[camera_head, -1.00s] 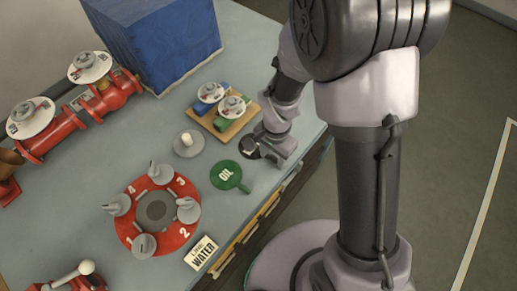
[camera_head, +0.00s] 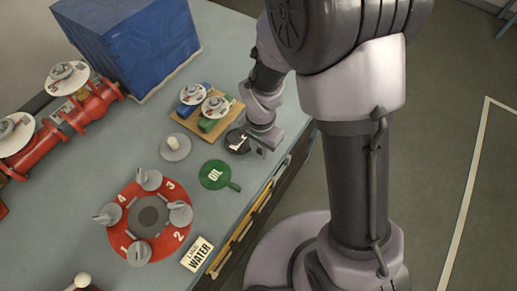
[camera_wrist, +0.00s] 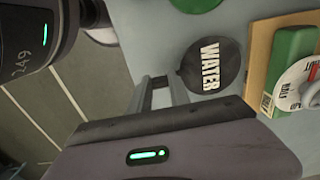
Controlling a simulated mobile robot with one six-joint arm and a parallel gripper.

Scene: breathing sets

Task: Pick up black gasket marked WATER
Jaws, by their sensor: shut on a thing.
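The black gasket marked WATER (camera_head: 237,141) is a round dark disc with white lettering, near the table's right edge. In the wrist view the gasket (camera_wrist: 212,66) lies flat-on to the camera with its lettering readable. My gripper (camera_head: 262,147) is at the gasket's right side in the head view. In the wrist view my gripper (camera_wrist: 160,84) has its two fingers close together at the gasket's edge, shut on its tab, which is mostly hidden between them. I cannot tell whether the gasket is clear of the table.
A green OIL gasket (camera_head: 213,174) lies close by. A wooden block (camera_head: 232,119) with blue and green valves stands behind. A red numbered dial (camera_head: 128,236), a grey disc with a knob (camera_head: 174,147), a WATER label (camera_head: 198,254) and a blue box (camera_head: 130,45) are also on the table.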

